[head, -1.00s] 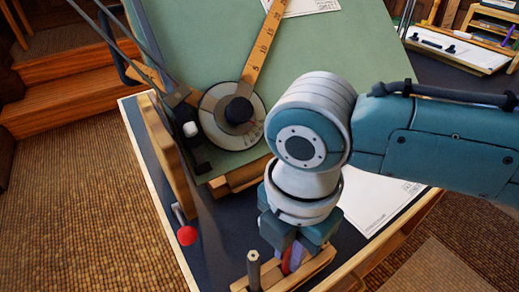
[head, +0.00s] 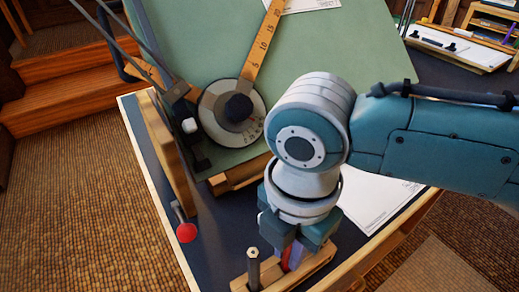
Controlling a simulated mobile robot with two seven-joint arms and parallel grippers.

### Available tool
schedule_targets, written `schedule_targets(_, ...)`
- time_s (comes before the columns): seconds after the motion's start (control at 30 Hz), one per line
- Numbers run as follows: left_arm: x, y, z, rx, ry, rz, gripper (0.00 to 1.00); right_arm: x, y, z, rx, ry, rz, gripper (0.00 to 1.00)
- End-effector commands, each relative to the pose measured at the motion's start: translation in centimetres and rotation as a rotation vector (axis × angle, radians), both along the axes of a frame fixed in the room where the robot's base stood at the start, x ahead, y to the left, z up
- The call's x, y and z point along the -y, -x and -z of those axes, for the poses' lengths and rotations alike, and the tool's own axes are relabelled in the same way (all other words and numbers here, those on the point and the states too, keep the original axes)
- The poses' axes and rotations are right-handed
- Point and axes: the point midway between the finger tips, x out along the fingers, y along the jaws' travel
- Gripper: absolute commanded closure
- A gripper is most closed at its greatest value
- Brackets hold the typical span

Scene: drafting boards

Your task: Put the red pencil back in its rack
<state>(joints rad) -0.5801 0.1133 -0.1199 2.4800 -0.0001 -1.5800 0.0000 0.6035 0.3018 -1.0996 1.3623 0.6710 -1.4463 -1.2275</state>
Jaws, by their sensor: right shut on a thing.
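The red pencil (head: 287,257) shows only as a short red strip under my right gripper (head: 290,254), mostly hidden by its jaws. The right gripper is shut on it, pointing down over the wooden rack (head: 314,272) at the front of the desk. Whether the pencil's lower end is in a hole of the rack, I cannot tell. A purple-blue piece (head: 298,257) shows just right of the red strip, also partly hidden. A dark grey pencil (head: 253,270) stands upright in the rack's left end. My left gripper is out of view.
A tilted green drafting board (head: 350,85) with a wooden ruler (head: 262,48) and round protractor head (head: 225,125) fills the back. A red ball-ended lever (head: 186,232) stands left of the rack. A white paper sheet (head: 375,207) lies right of the gripper.

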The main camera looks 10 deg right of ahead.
Motion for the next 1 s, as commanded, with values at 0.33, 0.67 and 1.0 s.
schedule_targets(0.33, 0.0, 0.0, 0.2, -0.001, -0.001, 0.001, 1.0, 0.0, 0.0, 0.2, 0.0, 0.0, 0.0, 0.62)
schedule_targets(0.67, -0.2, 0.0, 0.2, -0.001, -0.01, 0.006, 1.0, 0.0, 0.0, 0.2, 0.0, 0.0, 0.0, 0.48)
schedule_targets(1.0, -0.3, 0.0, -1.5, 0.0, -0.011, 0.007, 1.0, 0.0, -0.1, -4.5, 0.003, -0.002, -0.001, 0.48)
